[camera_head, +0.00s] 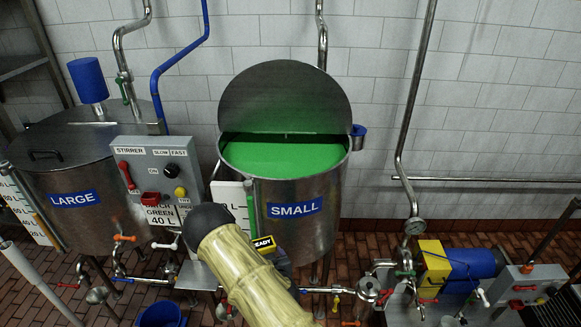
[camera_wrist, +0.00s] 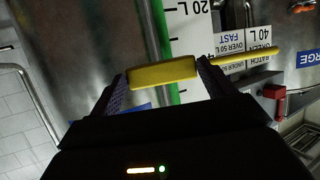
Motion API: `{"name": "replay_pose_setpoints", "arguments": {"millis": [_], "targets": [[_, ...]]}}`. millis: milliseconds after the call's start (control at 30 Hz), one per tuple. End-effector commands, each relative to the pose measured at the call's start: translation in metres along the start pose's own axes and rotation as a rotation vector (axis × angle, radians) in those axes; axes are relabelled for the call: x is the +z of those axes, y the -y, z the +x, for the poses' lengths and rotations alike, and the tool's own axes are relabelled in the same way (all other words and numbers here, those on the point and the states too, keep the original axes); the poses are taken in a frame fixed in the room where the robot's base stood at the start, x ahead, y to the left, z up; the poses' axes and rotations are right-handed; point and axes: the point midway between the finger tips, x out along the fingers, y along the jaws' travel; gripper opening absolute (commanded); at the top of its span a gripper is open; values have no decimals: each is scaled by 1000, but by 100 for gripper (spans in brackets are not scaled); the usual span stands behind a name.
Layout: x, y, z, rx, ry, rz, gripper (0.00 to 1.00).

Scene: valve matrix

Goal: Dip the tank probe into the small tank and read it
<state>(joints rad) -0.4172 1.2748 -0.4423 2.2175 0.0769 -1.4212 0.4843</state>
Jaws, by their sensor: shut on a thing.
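The small tank (camera_head: 300,210) is a steel drum with a blue SMALL label. Its lid (camera_head: 285,97) stands raised and green liquid (camera_head: 265,153) shows inside. The tank probe (camera_head: 263,243) shows a yellow-and-black display reading "READY", low in front of the small tank and outside it. In the wrist view my gripper (camera_wrist: 160,75) is shut on the probe's yellow body (camera_wrist: 162,74). A thin yellow rod (camera_wrist: 248,58) extends to the right, past the level board. In the head view my arm hides most of the gripper and the probe.
The large tank (camera_head: 70,165) stands left, beside a stirrer control panel (camera_head: 162,165). A white level board (camera_head: 228,205) and green sight tube are at the small tank's front left. A blue holder (camera_head: 358,136) sits on its right rim. Pipes rise behind; a pump (camera_head: 470,264) is right.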

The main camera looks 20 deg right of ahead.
Motion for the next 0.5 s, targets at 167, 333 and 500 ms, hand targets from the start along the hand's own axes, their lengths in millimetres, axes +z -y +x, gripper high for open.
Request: {"name": "replay_pose_setpoints", "arguments": {"millis": [167,333,500], "targets": [[-49,0,-20,0,-1,0,58],[-84,0,-34,0,-1,0,58],[-110,0,-46,0,0,0,58]]}}
